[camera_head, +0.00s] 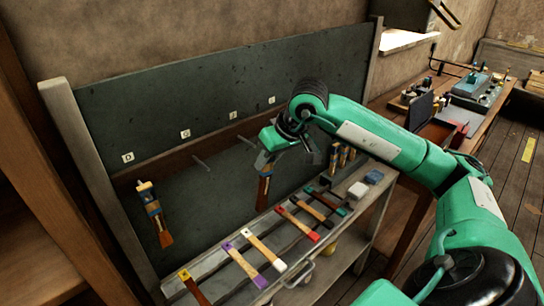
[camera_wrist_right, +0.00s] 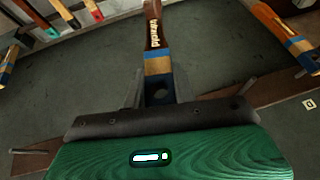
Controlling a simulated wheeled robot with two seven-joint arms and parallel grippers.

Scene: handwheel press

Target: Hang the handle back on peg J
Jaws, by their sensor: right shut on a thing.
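My right gripper (camera_head: 268,153) is shut on a wooden handle (camera_head: 263,190), which hangs down in front of the dark board (camera_head: 110,105). In the wrist view the held handle (camera_wrist_right: 153,40) has a brown end with lettering, blue and tan bands and a hole near the jaws. Two bare pegs (camera_head: 200,162) (camera_head: 247,141) stick out of the board's wooden rail, left of the gripper. My left gripper is not in view.
Another handle (camera_head: 152,213) hangs at the board's left end. Below the board, a grey rack (camera_head: 222,287) carries several handles with coloured ends. A white block (camera_head: 358,190) and a blue block (camera_head: 374,177) lie at its right end. A workbench (camera_head: 405,130) stands farther right.

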